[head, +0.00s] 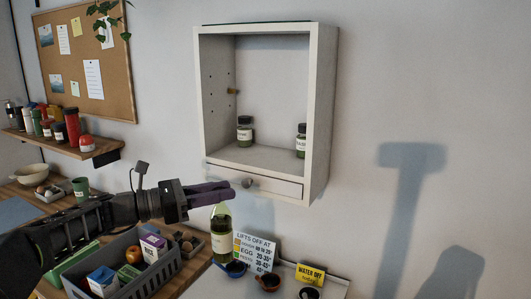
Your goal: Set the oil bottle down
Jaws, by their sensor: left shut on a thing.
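My left gripper (222,192) reaches in from the left and is shut on the top of the oil bottle (222,236). The bottle is green glass with a pale label and hangs roughly upright below the fingers. Its neck is partly hidden by the gripper. My right gripper is not in view.
A grey crate (119,278) with cartons stands left of the bottle. An open wall cabinet (317,120) with two jars hangs above.

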